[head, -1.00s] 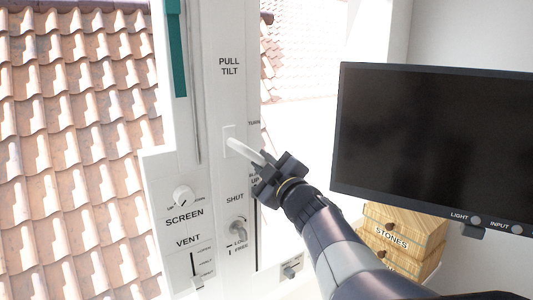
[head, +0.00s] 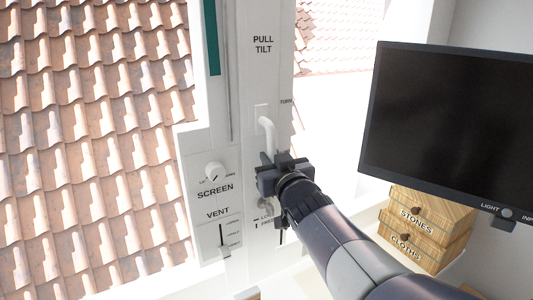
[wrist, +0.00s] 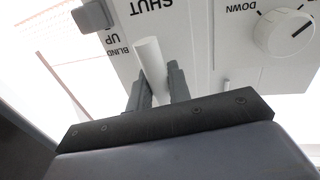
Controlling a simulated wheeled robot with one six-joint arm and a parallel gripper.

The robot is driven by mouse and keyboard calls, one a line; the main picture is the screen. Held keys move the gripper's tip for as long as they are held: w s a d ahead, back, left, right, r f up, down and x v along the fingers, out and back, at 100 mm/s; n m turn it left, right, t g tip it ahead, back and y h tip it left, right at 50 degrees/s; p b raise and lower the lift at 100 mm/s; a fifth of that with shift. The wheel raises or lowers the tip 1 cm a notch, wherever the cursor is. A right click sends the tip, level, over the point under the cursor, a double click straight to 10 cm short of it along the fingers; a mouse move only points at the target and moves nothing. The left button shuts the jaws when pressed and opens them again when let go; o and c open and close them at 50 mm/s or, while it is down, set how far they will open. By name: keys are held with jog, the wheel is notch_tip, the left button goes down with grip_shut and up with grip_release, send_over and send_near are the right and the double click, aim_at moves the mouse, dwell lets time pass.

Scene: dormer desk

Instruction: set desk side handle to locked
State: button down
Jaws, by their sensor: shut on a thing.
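The white lever handle (head: 267,130) sits on the white window frame beside the desk, below the words PULL TILT. Its grip bends and points downward, close to vertical. My gripper (head: 268,163) is shut on the lower end of the handle. In the wrist view, the white handle (wrist: 151,58) stands between the two dark fingers of my gripper (wrist: 158,88). Part of the handle's end and the SHUT label in the head view are hidden behind my gripper.
A SCREEN knob (head: 215,171) and a VENT slider (head: 224,252) are left of the handle. A small LOCK/FREE knob (head: 263,203) is just below my gripper. A black monitor (head: 450,125) and wooden drawers (head: 425,228) stand at the right.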

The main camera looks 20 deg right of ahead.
jog(key=shift+a+m, duration=0.3)
jog(key=shift+m, duration=0.1)
jog(key=c, duration=1.4)
grip_release()
jog(key=shift+o, duration=0.2)
jog(key=shift+s, duration=0.15)
jog(key=s+p, duration=0.2)
jog(key=s, duration=0.8)
jog(key=shift+s, duration=0.35)
